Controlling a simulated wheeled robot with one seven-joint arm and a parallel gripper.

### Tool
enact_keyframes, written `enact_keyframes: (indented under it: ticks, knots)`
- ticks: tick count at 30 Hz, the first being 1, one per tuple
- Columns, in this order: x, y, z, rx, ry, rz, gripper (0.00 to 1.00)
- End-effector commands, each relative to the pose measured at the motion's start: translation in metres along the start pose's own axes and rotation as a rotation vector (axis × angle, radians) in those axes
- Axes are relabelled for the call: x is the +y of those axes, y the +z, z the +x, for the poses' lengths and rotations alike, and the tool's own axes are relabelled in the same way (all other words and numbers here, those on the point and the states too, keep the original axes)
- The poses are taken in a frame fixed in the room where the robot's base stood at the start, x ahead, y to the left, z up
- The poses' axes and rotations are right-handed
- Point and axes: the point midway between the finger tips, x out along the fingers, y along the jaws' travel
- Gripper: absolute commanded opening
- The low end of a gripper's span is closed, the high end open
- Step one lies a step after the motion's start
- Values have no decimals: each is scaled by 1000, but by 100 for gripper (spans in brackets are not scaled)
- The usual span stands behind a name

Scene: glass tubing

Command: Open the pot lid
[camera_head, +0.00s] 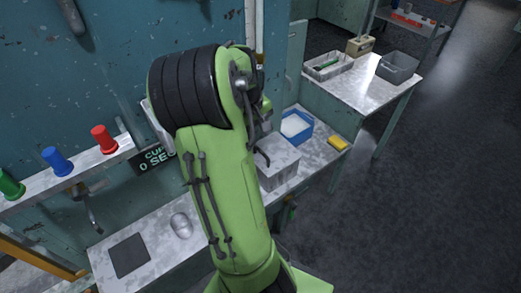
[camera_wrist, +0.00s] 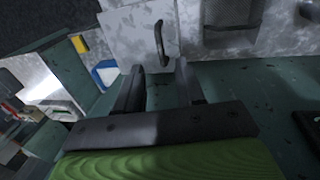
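The pot appears to be the grey metal box (camera_head: 279,174) on the workbench, right of my arm in the head view. A dark curved handle (camera_head: 262,155) stands on its flat lid (camera_head: 284,154). In the wrist view the lid (camera_wrist: 128,38) is at the top, with its black handle (camera_wrist: 160,42) just beyond my fingertips. My gripper (camera_wrist: 160,70) is open and empty, its two fingers apart and not touching the handle. In the head view the arm hides the gripper's fingers.
A blue bin (camera_head: 297,127) with white contents and a yellow block (camera_head: 338,143) are beside the box. A dark square pad (camera_head: 130,256) lies on the bench at left. Red (camera_head: 104,139), blue (camera_head: 57,161) and green (camera_head: 10,184) knobs line a ledge. A side table (camera_head: 365,90) holds trays.

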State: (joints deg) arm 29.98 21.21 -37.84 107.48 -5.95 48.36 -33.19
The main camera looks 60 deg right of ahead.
Motion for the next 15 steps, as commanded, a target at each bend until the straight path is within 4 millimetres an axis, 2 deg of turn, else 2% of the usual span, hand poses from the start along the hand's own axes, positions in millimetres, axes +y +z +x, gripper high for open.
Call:
enact_keyframes:
  ticks: [1, 3, 7, 10, 15]
  knots:
    - [0, 1, 16, -6, -1, 2, 38]
    - [0, 2, 33, -6, -2, 2, 38]
    - [0, 1, 61, -4, -2, 3, 38]
    - [0, 1, 75, -2, -1, 2, 38]
    - [0, 0, 83, 1, -1, 1, 38]
